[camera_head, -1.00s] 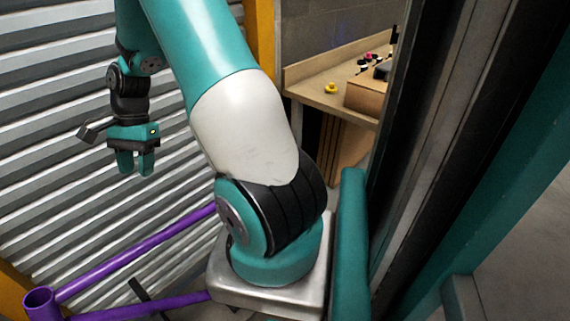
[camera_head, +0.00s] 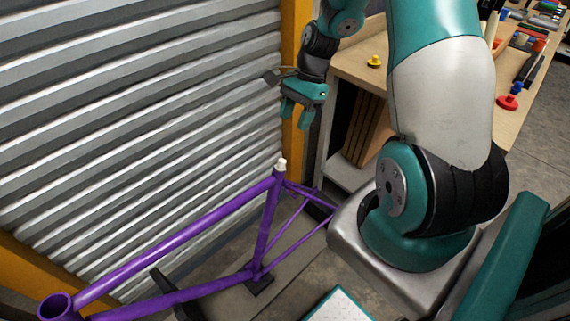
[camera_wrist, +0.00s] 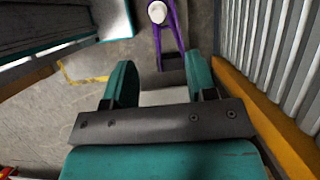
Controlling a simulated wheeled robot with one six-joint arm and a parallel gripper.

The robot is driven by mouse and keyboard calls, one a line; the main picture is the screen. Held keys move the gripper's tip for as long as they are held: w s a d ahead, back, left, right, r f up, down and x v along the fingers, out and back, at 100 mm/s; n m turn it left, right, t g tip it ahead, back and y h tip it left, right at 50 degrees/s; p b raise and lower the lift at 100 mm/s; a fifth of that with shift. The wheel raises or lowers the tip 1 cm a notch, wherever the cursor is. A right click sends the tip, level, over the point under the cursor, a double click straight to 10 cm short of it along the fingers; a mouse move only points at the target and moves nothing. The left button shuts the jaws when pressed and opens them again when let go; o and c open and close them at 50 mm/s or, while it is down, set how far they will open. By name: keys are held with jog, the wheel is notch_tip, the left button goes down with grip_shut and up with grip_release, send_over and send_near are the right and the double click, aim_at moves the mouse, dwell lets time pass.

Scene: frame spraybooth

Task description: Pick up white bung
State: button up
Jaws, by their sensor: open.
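The white bung (camera_head: 281,166) sits at the top end of the seat tube of a purple bicycle frame (camera_head: 180,238). In the wrist view the bung (camera_wrist: 157,12) shows as a round white disc at the top edge, on the purple frame (camera_wrist: 168,38). My gripper (camera_head: 296,118) is open and empty, with its fingers pointing down. In the head view it appears above the bung and slightly right of it, clearly apart. In the wrist view the two teal fingers (camera_wrist: 160,72) are spread, and the bung lies beyond them.
A corrugated metal shutter (camera_head: 130,110) stands behind the frame, with an orange post (camera_head: 293,50) at its right edge. A wooden bench (camera_head: 350,66) at the back right carries a yellow item (camera_head: 374,61), a red item (camera_head: 508,102) and tools.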

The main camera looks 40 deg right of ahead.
send_over(283, 160)
jog(key=d, duration=0.2)
jog(key=f, duration=0.6)
jog(key=shift+w+f, duration=0.2)
jog(key=shift+f, duration=0.15)
jog(key=shift+p+x, duration=0.7)
jog(key=shift+x, duration=2)
jog(key=shift+s, duration=0.15)
grip_shut()
